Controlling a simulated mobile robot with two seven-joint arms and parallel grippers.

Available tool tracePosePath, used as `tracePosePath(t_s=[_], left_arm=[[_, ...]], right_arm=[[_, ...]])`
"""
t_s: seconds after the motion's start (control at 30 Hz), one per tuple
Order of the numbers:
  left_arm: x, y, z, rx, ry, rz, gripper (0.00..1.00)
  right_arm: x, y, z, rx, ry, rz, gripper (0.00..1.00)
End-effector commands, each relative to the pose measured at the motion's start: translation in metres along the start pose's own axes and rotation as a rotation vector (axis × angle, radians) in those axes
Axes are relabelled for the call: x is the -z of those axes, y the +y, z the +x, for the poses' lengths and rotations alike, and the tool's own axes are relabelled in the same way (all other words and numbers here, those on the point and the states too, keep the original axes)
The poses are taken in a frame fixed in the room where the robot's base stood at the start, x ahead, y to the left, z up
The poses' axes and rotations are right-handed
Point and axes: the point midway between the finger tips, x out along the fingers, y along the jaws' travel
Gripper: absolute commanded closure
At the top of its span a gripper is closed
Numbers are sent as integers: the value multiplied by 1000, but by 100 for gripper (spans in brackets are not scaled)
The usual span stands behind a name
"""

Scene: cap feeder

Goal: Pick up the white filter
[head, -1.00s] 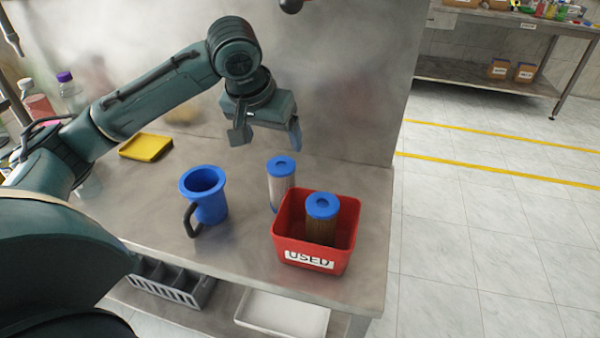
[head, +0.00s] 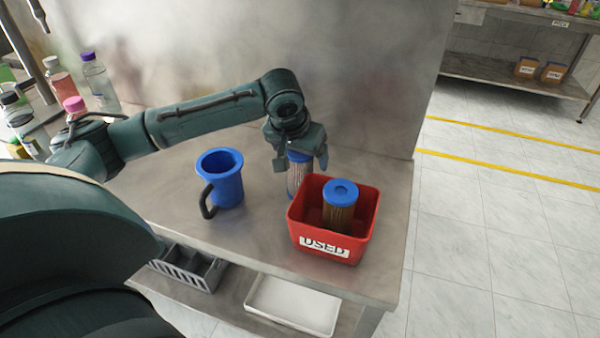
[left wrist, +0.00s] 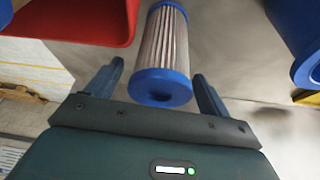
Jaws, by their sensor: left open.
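The white filter (head: 296,176) has pleated sides and blue end caps and stands on the steel table behind the red bin. In the left wrist view the white filter (left wrist: 162,50) shows with its blue cap toward my gripper. My left gripper (head: 301,168) is over its upper part, one finger to each side. In the left wrist view my left gripper (left wrist: 160,88) is open, and the blue cap lies between or just beyond its fingertips. I cannot tell whether the fingers touch it. My right gripper is not in view.
A red bin marked USED (head: 333,249) holds a brown filter with a blue cap (head: 341,194), close in front of the white filter. A blue cup-shaped housing with a black handle (head: 228,188) stands to the left. A steel wall rises behind. Bottles (head: 100,80) stand far left.

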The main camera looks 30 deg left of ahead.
Motion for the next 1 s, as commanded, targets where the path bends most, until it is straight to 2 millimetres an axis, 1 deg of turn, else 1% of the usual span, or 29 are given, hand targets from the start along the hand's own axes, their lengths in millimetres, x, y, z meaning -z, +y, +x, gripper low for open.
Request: tracePosePath(t_s=[0.03, 0.1, 0.3, 0.9, 1.0], left_arm=[[0, 0, 4, -1, 0, 1, 19], [0, 0, 6, -1, 0, 1, 19], [0, 0, 6, -1, 1, 1, 20], [0, 0, 5, -1, 1, 1, 69], [0, 0, 5, -1, 2, 1, 70]], right_arm=[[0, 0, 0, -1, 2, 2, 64], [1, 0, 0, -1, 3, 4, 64], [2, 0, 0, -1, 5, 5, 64], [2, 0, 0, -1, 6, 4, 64], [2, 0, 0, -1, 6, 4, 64]])
